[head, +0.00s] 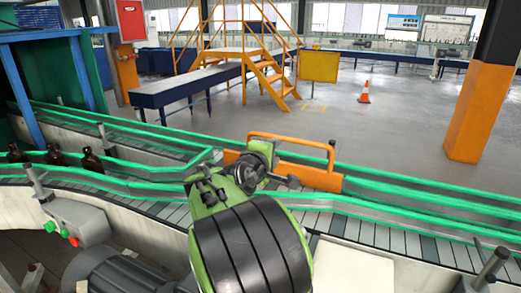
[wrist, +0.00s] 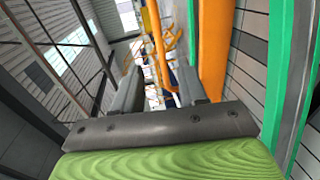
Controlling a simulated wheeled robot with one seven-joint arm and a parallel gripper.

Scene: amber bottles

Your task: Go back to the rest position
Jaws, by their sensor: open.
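My gripper (wrist: 157,88) is open in the wrist view. In the head view my green and black arm reaches forward over the conveyor, and the fingertips are hard to make out there. An orange panel with a handle (head: 318,176) stands at the conveyor close by my arm's end. It also shows in the wrist view (wrist: 214,45), just right of the fingers. I cannot tell whether they touch. Several amber bottles (head: 92,160) stand upright on the conveyor at the left.
Green guard rails (head: 430,197) run along the slatted conveyor (head: 385,236). A control box with red and green buttons (head: 75,225) is at the front left. Yellow stairs (head: 270,75), an orange cone (head: 364,92) and an orange-based column (head: 481,110) stand beyond. The floor past the conveyor is open.

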